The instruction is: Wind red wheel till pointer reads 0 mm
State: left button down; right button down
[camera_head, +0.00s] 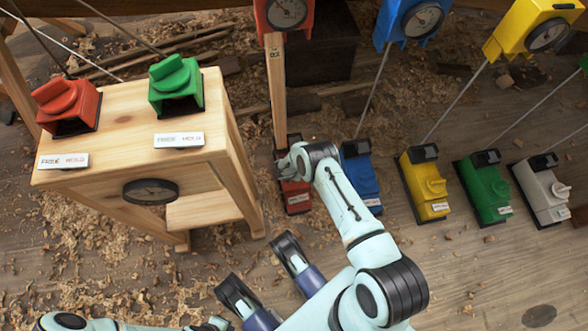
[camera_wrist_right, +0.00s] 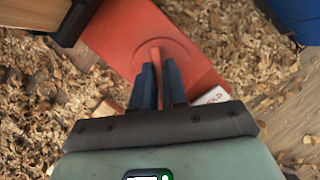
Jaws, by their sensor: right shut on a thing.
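The red floor unit (camera_head: 296,197) stands at the foot of a wooden post, mostly hidden by my right arm in the head view. In the right wrist view its red wheel (camera_wrist_right: 176,52) has a raised upright fin. My right gripper (camera_wrist_right: 159,72) is shut on that fin, one dark blue finger on each side. A red-framed dial (camera_head: 287,13) is at the post's top, cut by the frame edge; its pointer reading is too small to tell. My left gripper (camera_head: 254,262) is open and empty, its fingers wide apart, low in the head view.
A wooden stand (camera_head: 120,140) at left carries a red switch box (camera_head: 68,105) and a green one (camera_head: 177,85), with FREE/HOLD labels. Blue (camera_head: 362,180), yellow (camera_head: 423,185), green (camera_head: 486,190) and white (camera_head: 540,190) units line the floor at right. Shavings litter the planks.

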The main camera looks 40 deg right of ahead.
pick_arm(q)
jog(key=shift+s, duration=0.2)
pick_arm(e)
jog(key=shift+s+a+f, duration=0.1)
jog(key=shift+s+f, duration=0.05)
jog(key=c, duration=1.2)
grip_release()
jog(key=shift+o, duration=0.2)
pick_arm(q)
jog(key=shift+w, duration=0.1)
